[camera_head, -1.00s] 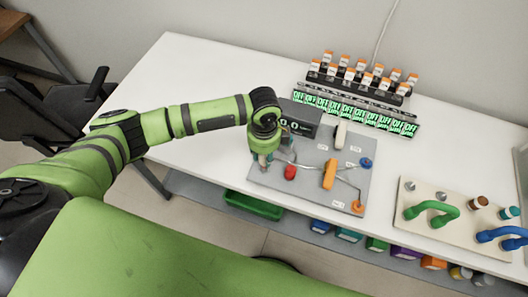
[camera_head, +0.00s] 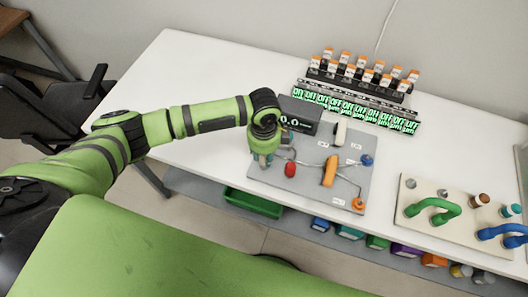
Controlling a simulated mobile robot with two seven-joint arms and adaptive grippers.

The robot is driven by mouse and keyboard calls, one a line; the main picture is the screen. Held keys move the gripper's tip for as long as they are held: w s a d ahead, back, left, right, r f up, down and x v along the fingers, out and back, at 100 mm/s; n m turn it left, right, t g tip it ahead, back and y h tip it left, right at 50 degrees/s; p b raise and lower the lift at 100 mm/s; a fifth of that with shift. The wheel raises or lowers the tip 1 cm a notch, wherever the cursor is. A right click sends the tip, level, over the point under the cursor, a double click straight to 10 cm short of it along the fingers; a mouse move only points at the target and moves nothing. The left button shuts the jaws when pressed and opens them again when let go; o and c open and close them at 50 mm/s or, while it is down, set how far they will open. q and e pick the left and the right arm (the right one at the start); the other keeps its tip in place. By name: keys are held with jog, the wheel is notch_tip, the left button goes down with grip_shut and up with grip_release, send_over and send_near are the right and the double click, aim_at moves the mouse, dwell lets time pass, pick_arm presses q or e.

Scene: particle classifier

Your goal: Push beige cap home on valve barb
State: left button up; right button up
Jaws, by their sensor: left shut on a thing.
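My left gripper (camera_head: 265,159) points down at the left end of a grey valve board (camera_head: 310,190). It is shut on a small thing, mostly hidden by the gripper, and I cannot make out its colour. A cream, upright rounded piece (camera_head: 341,134) stands at the board's back edge; I cannot tell whether it is the beige cap. The board also carries a red knob (camera_head: 290,170), an orange bar (camera_head: 330,171), a blue knob (camera_head: 366,160) and a small orange knob (camera_head: 358,203), joined by thin tubing. The valve barb is too small to tell. My right gripper is not in view.
A dark display box (camera_head: 300,114) stands right behind the gripper. Racks of orange-capped vials (camera_head: 362,75) with green displays (camera_head: 355,107) are at the back. A beige board with green (camera_head: 432,211) and blue handles is at right. The white table (camera_head: 195,75) is clear at back left.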

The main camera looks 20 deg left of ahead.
pick_arm(q)
jog(key=shift+f+b, duration=0.4)
jog(key=shift+f, duration=0.5)
jog(key=o, duration=1.1)
notch_tip(320, 180, up, 12)
